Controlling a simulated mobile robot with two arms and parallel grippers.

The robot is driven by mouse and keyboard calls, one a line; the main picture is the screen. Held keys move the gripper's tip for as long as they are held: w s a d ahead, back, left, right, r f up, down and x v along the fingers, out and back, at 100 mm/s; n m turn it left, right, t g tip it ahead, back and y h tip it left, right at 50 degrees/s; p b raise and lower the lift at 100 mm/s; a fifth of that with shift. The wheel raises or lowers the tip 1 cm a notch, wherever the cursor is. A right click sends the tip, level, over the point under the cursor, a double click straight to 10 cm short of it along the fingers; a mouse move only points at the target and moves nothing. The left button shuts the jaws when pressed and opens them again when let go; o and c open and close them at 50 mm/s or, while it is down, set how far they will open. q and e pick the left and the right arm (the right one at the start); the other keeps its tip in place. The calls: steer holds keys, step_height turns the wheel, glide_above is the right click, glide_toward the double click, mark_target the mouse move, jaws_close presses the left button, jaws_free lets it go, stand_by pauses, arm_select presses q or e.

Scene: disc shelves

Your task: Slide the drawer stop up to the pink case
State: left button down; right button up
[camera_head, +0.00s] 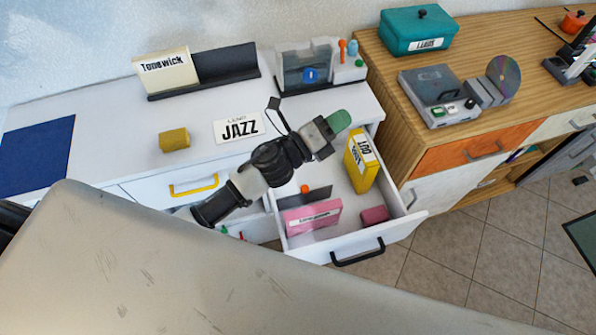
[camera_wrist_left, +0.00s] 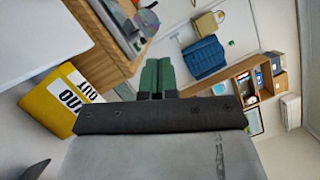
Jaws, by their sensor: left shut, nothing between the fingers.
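The white drawer (camera_head: 404,224) is pulled open. In it the pink case (camera_head: 318,213) stands upright near the front left. A dark plate with an orange knob (camera_head: 305,188), which looks like the drawer stop, is just behind the pink case; I cannot tell whether they touch. My left gripper (camera_head: 339,121) is shut and empty, above the back of the drawer, apart from the stop and the case. Its green fingertips (camera_wrist_left: 157,76) are together in the left wrist view. My right gripper is not in view.
A yellow OUT case (camera_head: 360,161) stands at the drawer's right side; it also shows in the left wrist view (camera_wrist_left: 48,108). A small dark pink block (camera_head: 374,214) lies near the front right. The drawer's middle floor is clear. A wooden cabinet (camera_head: 402,128) stands close on the right.

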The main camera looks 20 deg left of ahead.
arm_select(q)
steer(key=s+d+m+g+h, duration=0.2)
steer(key=d+m+g+h, duration=0.3)
steer(key=m+g, duration=0.75)
steer(key=m+g+y, duration=0.6)
steer(key=m+y, duration=0.8)
steer(key=m, duration=0.5)
glide_toward(305, 196)
step_height(305, 196, down, 3)
steer(key=shift+s+r+b, duration=0.1)
steer(key=shift+b, duration=1)
